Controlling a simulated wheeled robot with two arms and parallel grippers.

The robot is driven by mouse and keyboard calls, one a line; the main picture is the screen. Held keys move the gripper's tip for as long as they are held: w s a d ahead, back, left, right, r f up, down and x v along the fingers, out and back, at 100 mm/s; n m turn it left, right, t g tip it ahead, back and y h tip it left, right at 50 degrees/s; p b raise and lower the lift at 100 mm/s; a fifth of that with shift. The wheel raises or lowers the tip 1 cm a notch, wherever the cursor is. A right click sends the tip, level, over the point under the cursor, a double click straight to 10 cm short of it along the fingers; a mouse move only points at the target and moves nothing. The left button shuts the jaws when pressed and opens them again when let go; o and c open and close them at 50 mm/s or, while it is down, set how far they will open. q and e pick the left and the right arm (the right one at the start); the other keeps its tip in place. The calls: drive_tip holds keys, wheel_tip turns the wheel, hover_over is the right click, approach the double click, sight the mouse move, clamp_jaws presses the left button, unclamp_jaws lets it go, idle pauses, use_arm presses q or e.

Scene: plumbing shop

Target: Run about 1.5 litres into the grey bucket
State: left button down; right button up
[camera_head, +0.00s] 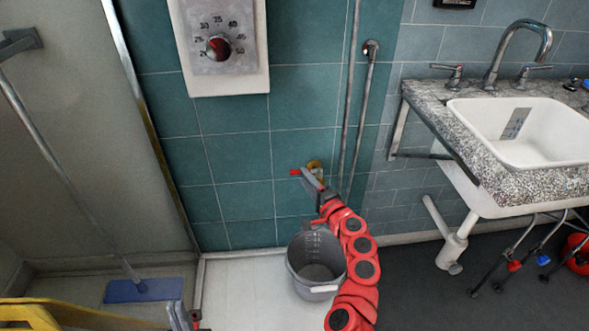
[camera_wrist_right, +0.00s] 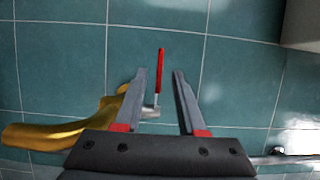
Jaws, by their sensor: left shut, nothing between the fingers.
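The grey bucket (camera_head: 293,266) stands upright on the pale floor against the teal wall, with scale marks on its inside. I cannot tell whether it holds water. Above it a brass tap (camera_head: 315,166) with a red lever (camera_head: 295,172) sticks out from the wall. In the right wrist view the brass tap (camera_wrist_right: 62,128) is at the left and its red lever (camera_wrist_right: 161,66) points up between the fingertips. My right gripper (camera_wrist_right: 160,75) is open around the lever, with gaps on both sides. My left gripper (camera_head: 185,315) is shut and empty at the bottom edge, partly cut off.
A numbered dial (camera_head: 218,48) is on the wall. A sink (camera_head: 475,112) in a speckled counter stands at the right, with a white drain pipe below. A blue mop head (camera_head: 143,290) lies at the left. A yellow object (camera_head: 60,314) is at the lower left.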

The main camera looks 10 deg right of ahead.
drive_tip(key=shift+b+x, duration=1.45)
drive_tip(key=shift+x, duration=2.15)
clamp_jaws()
